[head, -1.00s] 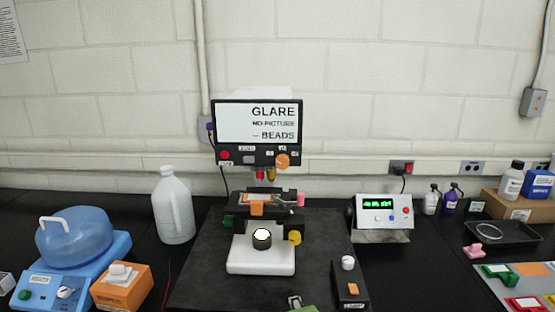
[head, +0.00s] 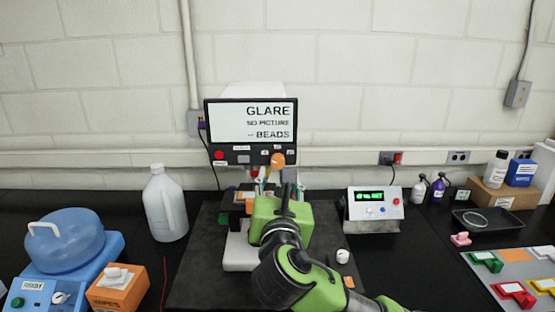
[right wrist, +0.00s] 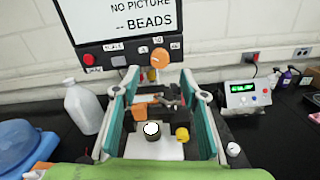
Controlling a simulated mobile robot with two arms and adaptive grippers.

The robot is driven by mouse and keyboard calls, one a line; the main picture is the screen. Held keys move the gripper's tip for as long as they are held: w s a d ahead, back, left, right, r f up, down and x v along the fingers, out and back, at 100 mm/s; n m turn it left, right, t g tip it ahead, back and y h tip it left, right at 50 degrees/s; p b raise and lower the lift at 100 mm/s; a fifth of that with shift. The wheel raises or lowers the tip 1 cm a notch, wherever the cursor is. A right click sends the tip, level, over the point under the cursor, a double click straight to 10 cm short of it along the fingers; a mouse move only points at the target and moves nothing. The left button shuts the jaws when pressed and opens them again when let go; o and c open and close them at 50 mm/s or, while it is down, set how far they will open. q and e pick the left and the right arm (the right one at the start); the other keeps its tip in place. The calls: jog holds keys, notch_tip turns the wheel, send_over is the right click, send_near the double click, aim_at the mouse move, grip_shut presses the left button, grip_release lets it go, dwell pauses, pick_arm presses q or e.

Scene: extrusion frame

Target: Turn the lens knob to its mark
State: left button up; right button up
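The microscope's screen (head: 252,122) reads GLARE, NO PICTURE, BEADS. On the panel under it is an orange round knob (head: 277,159), which also shows in the right wrist view (right wrist: 160,55). The small labels are unreadable, so I cannot tell which knob is the lens knob. A yellow knob (right wrist: 182,133) sits on the right side of the microscope, beside the round lamp (right wrist: 152,129). My right gripper (head: 276,184) is in front of the microscope, below the orange knob. In the right wrist view its fingers (right wrist: 160,82) are wide apart and empty. My left gripper is out of view.
A white jug (head: 165,205) and an orange box (head: 118,288) stand left. A box with a green display (head: 375,208) stands right, with a white knob (head: 343,256) in front of it. A black tray (head: 492,221) lies far right.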

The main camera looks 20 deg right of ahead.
aim_at(278, 163)
jog(key=p+x, duration=0.1)
jog(key=x, duration=0.5)
jog(key=shift+w+d+p, duration=0.1)
jog(key=shift+w+p, duration=0.1)
jog(key=shift+p, duration=0.2)
jog(key=shift+x, duration=0.8)
jog(key=shift+c, duration=0.5)
jog(key=c, duration=1)
